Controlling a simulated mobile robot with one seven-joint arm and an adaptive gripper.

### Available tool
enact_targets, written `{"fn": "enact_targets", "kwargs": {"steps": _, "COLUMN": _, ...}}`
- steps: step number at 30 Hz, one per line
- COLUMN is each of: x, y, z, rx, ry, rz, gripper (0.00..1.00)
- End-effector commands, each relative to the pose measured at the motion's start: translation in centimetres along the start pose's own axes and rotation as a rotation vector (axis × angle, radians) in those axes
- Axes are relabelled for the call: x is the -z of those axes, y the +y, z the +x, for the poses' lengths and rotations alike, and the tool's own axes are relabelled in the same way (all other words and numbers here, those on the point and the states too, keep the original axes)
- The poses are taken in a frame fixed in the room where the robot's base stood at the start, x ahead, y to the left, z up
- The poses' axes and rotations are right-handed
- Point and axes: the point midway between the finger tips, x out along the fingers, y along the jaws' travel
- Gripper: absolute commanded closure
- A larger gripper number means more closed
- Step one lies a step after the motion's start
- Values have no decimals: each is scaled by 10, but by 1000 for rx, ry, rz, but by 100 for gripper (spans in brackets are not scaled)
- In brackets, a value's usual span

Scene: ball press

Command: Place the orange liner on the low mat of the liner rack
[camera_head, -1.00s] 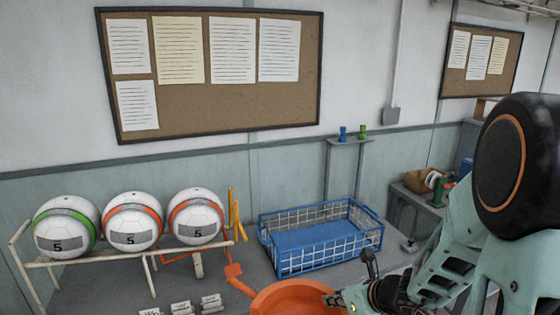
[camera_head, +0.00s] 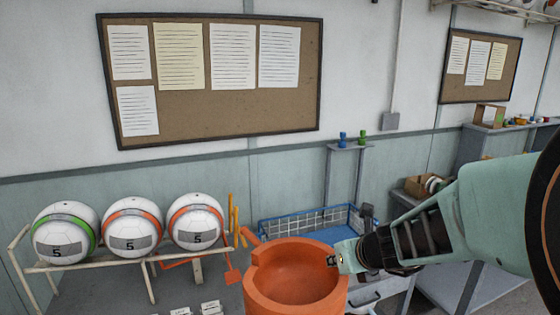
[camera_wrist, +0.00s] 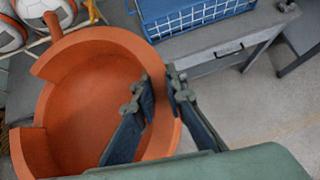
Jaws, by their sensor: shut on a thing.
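The orange liner (camera_head: 262,290) is a round open bowl with a notch in its rim. It is held upright in the air in front of the bench in the head view. My gripper (camera_head: 338,262) is shut on the right side of its rim. In the wrist view the liner (camera_wrist: 85,95) fills the left half, and my gripper (camera_wrist: 160,98) has one finger inside the wall and one outside. I cannot make out the liner rack or its low mat in these frames.
A blue wire basket (camera_head: 290,225) stands behind the liner, partly hidden by it. Several white balls (camera_head: 132,226) sit on a pale rack (camera_head: 90,264) at left. Small white label cards (camera_head: 210,307) lie at the front. Open floor (camera_wrist: 250,110) shows at right in the wrist view.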

Motion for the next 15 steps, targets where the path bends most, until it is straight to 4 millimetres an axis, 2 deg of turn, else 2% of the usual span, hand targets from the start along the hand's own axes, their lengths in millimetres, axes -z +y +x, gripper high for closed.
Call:
{"fn": "enact_targets", "kwargs": {"steps": 3, "x": -10, "y": 2, "z": 4, "rx": 67, "ry": -19, "rz": 65, "gripper": 100}}
{"fn": "enact_targets", "kwargs": {"steps": 7, "x": -14, "y": 0, "z": 6, "rx": 163, "ry": -27, "rz": 161, "gripper": 100}}
{"fn": "enact_targets", "kwargs": {"steps": 15, "x": -2, "y": 2, "z": 0, "rx": 322, "ry": -4, "rz": 326, "gripper": 100}}
